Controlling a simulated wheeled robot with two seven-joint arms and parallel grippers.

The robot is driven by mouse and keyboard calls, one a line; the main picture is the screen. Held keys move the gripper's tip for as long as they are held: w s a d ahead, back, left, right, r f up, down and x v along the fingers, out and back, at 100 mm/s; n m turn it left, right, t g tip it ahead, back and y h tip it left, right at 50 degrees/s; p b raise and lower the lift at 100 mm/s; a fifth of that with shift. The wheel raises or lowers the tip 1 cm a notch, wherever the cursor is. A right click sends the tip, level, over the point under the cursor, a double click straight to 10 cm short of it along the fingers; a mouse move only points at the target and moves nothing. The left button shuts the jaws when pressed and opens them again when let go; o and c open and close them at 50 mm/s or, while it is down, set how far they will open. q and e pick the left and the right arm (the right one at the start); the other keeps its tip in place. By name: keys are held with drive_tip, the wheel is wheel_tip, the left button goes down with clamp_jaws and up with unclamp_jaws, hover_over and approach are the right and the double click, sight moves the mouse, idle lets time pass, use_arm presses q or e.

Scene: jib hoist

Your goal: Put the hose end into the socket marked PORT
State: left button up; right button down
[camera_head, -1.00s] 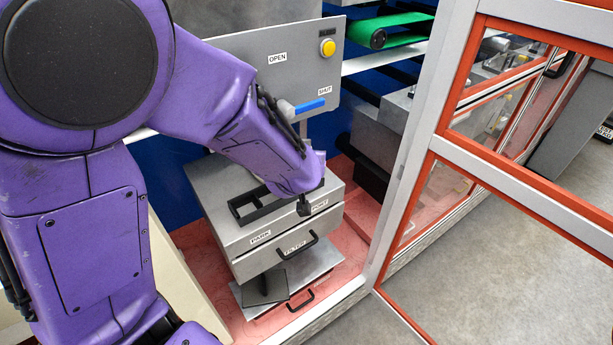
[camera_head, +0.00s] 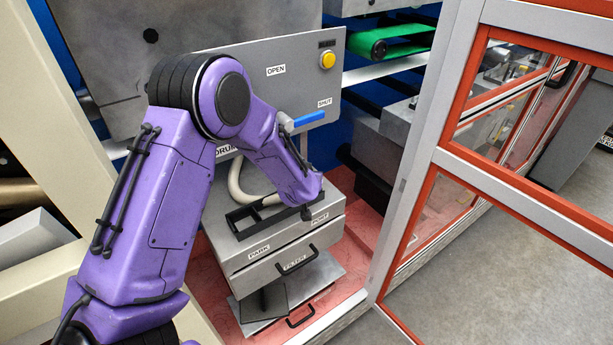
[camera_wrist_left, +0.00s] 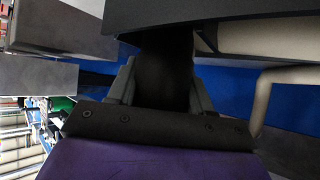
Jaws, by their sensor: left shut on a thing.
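The pale hose (camera_head: 238,182) loops down behind my left arm, below the DRUM label, to the top of the grey box. In the left wrist view a pale bent tube (camera_wrist_left: 262,98) shows at the right. My right gripper is not in view.
A black frame (camera_head: 236,215) with openings lies on the grey box (camera_head: 232,256), behind the PARK label. A panel with a blue lever (camera_head: 309,118) and yellow button (camera_head: 327,61) stands behind. An orange-edged door frame (camera_head: 428,195) stands at the right.

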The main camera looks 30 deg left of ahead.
use_arm(q)
drive_tip(key=shift+d+f, duration=0.1)
drive_tip(key=o, duration=1.1)
drive_tip(key=shift+s+d+r, duration=0.1)
drive_tip(key=shift+s+r, duration=0.05)
drive_tip(key=shift+r, duration=0.15)
drive_tip(key=b+v, duration=0.1)
drive_tip(key=v, duration=1)
drive_tip(key=shift+s+r, duration=0.15)
drive_tip(key=shift+s, duration=0.15)
